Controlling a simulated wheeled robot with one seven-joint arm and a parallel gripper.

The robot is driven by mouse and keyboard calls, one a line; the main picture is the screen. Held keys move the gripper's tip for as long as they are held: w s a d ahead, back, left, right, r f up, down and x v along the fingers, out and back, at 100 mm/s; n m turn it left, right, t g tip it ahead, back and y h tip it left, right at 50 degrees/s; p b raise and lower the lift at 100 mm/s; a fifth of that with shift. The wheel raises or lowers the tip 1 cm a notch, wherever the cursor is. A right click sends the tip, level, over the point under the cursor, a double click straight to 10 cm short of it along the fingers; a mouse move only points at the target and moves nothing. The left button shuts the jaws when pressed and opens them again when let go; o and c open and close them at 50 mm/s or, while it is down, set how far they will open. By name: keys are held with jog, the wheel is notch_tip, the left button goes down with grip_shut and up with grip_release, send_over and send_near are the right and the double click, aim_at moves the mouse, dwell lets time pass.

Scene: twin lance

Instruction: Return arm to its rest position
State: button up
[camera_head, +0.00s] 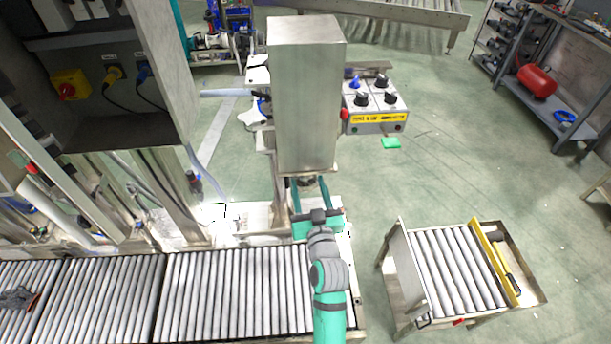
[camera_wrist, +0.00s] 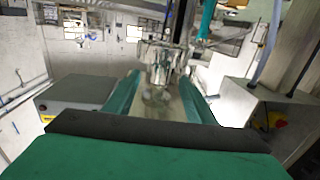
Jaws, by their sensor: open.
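My arm reaches forward from the bottom middle of the head view, over the end of the roller conveyor. My gripper (camera_head: 309,184) has two teal fingers, spread apart and pointing away toward the base of a tall metal box. The fingers also show in the wrist view (camera_wrist: 159,88), parted on either side of the picture. I see nothing held between them. A shiny metal part (camera_wrist: 165,60) shows beyond the fingertips; how far off it is I cannot tell.
The tall metal box (camera_head: 305,95) stands just past my gripper. A control box with knobs (camera_head: 374,122) is to its right. The roller conveyor (camera_head: 215,290) runs left of my arm. A small roller table (camera_head: 455,270) stands at right. Green floor between is mostly clear.

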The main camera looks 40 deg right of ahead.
jog(key=shift+v, duration=2.3)
jog(key=s+a+f+n+y, duration=0.2)
jog(key=s+a+f, duration=0.4)
jog(key=a, duration=0.4)
jog(key=s+a+f+n+y, duration=0.2)
jog(key=s+a+y, duration=0.4)
jog(key=s+a, duration=1.5)
jog(key=shift+s+a+n+g, duration=0.3)
jog(key=shift+a+n, duration=0.35)
jog(key=shift+n, duration=0.05)
jog(key=c, duration=0.5)
